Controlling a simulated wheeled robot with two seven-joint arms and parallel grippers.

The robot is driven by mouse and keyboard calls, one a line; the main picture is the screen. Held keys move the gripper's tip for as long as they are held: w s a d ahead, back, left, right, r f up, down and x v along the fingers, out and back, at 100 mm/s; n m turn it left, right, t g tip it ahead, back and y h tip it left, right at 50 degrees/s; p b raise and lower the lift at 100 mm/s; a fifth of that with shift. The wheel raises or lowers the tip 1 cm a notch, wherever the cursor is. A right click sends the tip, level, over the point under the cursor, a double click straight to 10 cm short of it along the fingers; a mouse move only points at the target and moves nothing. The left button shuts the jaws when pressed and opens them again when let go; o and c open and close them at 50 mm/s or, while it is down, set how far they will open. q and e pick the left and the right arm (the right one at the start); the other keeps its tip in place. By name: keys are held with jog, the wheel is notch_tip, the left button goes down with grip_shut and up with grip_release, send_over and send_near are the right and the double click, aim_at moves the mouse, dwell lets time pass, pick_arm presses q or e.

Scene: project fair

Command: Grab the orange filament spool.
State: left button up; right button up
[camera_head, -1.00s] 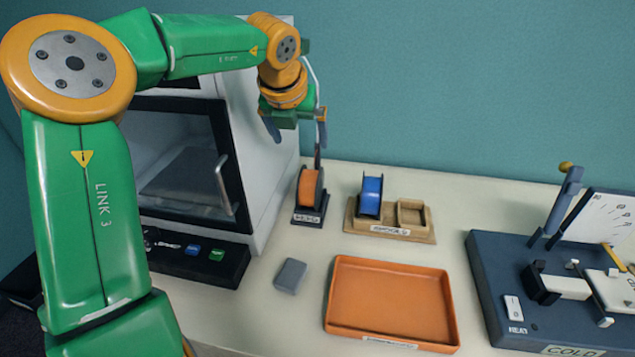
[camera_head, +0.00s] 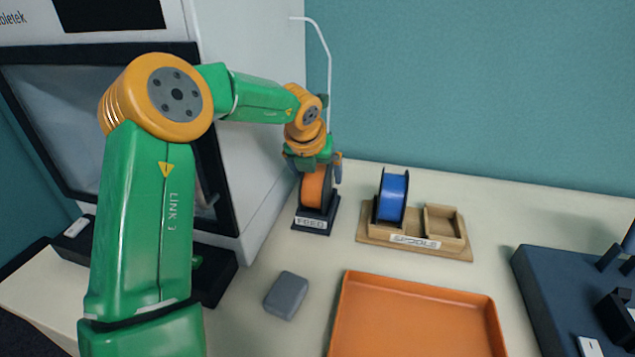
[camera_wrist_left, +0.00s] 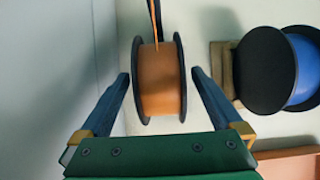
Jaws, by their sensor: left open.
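The orange filament spool (camera_head: 316,190) stands on edge on a black holder (camera_head: 314,222) with a white label, beside the printer. In the left wrist view the orange spool (camera_wrist_left: 160,80) has dark flanges and lies between the two fingers, with a gap on each side. A strand of orange filament runs from its top. My left gripper (camera_head: 318,170) is open and just above the spool, its fingers reaching down on both sides; it also shows in the left wrist view (camera_wrist_left: 158,85). My right gripper is in no view.
A printer (camera_head: 250,110) stands close on the left. A blue spool (camera_head: 391,197) sits in a wooden rack (camera_head: 378,236) to the right. An orange tray (camera_head: 420,318), a grey block (camera_head: 287,295) and a dark blue machine (camera_head: 560,300) stand nearer. Table between them is clear.

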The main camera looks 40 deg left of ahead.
pick_arm(q)
jog(key=shift+w+a+f, duration=0.2)
jog(key=shift+w+f, duration=0.15)
jog(key=shift+f, duration=0.15)
jog(key=shift+r, duration=0.1)
grip_shut()
